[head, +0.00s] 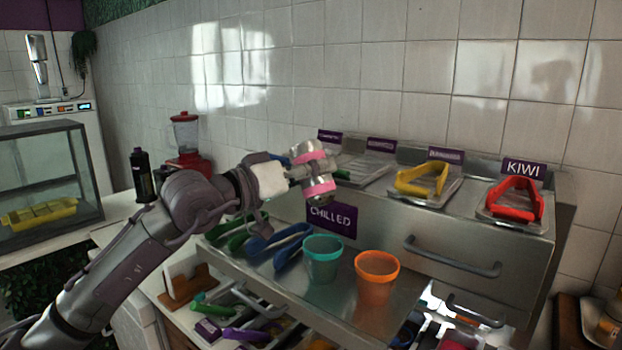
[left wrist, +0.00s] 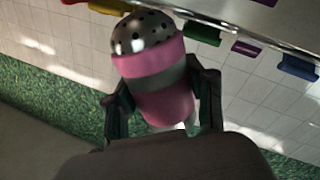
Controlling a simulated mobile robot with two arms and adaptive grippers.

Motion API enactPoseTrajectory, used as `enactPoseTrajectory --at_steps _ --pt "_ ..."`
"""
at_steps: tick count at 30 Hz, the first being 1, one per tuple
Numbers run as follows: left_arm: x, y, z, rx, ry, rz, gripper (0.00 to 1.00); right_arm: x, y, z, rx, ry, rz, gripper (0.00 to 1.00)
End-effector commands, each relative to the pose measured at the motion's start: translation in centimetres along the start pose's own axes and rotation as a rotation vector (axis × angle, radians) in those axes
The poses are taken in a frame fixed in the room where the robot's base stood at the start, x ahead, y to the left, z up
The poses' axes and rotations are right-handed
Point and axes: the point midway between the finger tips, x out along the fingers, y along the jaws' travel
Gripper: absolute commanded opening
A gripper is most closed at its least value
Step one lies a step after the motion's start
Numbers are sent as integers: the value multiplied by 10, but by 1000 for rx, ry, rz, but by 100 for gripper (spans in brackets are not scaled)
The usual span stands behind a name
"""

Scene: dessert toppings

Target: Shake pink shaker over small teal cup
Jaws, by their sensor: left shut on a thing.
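My left gripper (head: 309,173) is shut on the pink shaker (head: 318,187), which has pink bands, a grey middle and metal ends. In the left wrist view the shaker (left wrist: 165,102) sits between both fingers (left wrist: 163,100), its perforated dome towards the picture's top. That view looks upside down, so the dome seems to point downward. The small teal cup (head: 322,260) stands upright on the metal counter. The shaker is held in the air above the cup, apart from it. The cup's inside contents cannot be made out. My right gripper is not in view.
An orange cup (head: 376,276) stands right of the teal cup.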

Motion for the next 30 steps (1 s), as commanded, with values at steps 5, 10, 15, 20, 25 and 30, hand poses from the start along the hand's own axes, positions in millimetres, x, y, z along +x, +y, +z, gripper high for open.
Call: enactPoseTrajectory --at_steps 5,10,15,20,25,30 --pt "0 -1 8 78 1 1 16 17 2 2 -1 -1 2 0" --pt "0 7 -4 95 2 1 16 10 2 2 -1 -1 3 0" --pt "0 13 -14 94 2 1 16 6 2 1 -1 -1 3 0" --pt "0 19 -23 93 1 2 16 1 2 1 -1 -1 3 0" --pt "0 24 -34 93 1 1 16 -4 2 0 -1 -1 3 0" --pt "0 30 -44 93 1 0 16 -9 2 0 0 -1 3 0"
